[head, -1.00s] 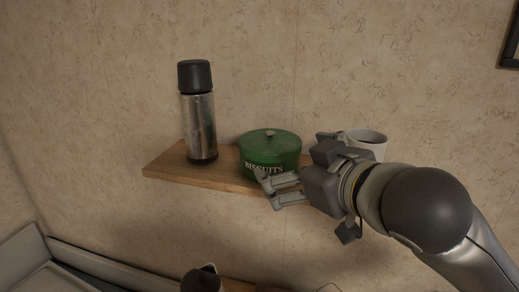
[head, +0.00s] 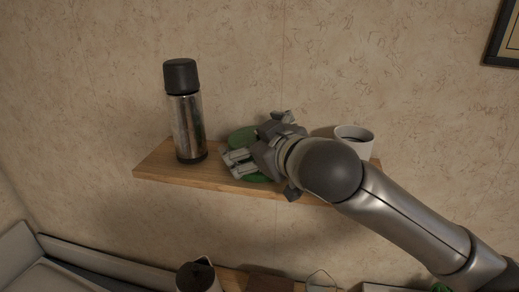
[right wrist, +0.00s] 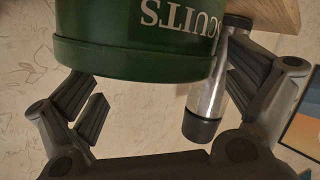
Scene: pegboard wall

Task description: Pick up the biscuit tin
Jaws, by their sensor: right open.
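The green biscuit tin (head: 243,138) stands on the wooden shelf (head: 160,172). In the head view my right gripper and wrist cover most of it. My right gripper (head: 240,163) is open in front of the tin. In the right wrist view the tin (right wrist: 135,42) fills the top, with its white lettering upside down. The open fingers of the right gripper (right wrist: 170,88) are to the left and right below it there. I cannot tell whether they touch it. My left gripper is not in view.
A steel flask (head: 187,125) with a black cap stands left of the tin, and also shows in the right wrist view (right wrist: 207,100). A white mug (head: 353,142) stands right of the tin, close behind my right arm. A dark jug (head: 197,275) is below.

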